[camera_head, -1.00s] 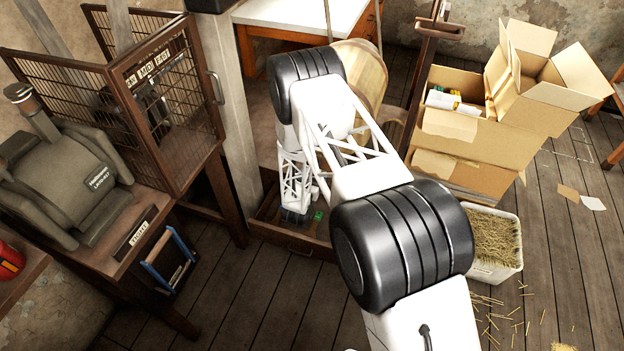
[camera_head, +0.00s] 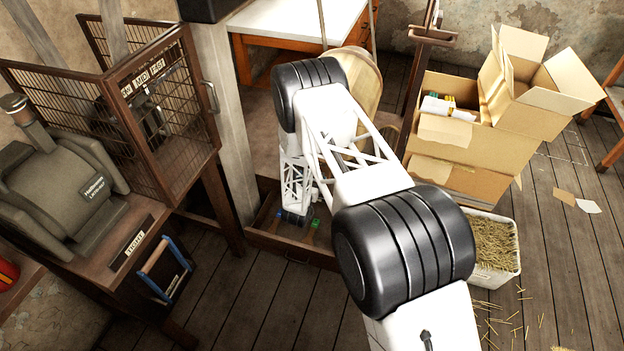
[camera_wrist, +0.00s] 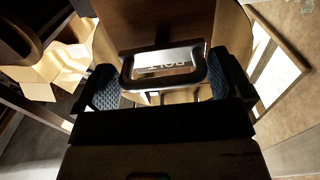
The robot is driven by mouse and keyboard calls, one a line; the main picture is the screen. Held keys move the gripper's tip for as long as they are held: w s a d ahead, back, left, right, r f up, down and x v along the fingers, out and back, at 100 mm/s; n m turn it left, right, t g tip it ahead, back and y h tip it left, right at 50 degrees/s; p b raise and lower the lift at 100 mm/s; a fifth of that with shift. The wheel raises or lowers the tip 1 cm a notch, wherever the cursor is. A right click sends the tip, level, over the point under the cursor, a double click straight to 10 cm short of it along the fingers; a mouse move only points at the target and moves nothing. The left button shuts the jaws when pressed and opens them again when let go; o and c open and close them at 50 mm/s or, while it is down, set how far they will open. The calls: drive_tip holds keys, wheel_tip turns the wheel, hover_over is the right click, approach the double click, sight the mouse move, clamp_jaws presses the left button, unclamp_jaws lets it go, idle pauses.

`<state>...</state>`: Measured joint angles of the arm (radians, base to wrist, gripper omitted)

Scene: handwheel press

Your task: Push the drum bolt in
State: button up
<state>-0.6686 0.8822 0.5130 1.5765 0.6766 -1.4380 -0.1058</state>
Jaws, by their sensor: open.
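In the wrist view, a dark loop-shaped handle (camera_wrist: 165,85) lies between my fingers, around a pale plate (camera_wrist: 172,62) lettered "BOLT" upside down. My gripper (camera_wrist: 166,90) is open, with one blue textured pad on each side of the handle. There is a gap on both sides, and I cannot tell the distance in depth. In the head view, my gripper (camera_head: 297,220) points down at the wooden box-like base below the round wooden drum (camera_head: 366,78). My arm hides part of the drum, and the bolt cannot be made out there.
A wire cage (camera_head: 165,105) and a grey machine (camera_head: 60,190) stand on a bench at left. A wooden post (camera_head: 225,110) rises beside my gripper. Cardboard boxes (camera_head: 455,145) and a white straw bin (camera_head: 495,245) are at right.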

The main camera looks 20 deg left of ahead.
drive_tip(key=s, duration=0.7)
drive_tip(key=shift+s, duration=0.2)
drive_tip(key=shift+r, duration=0.15)
idle(0.4)
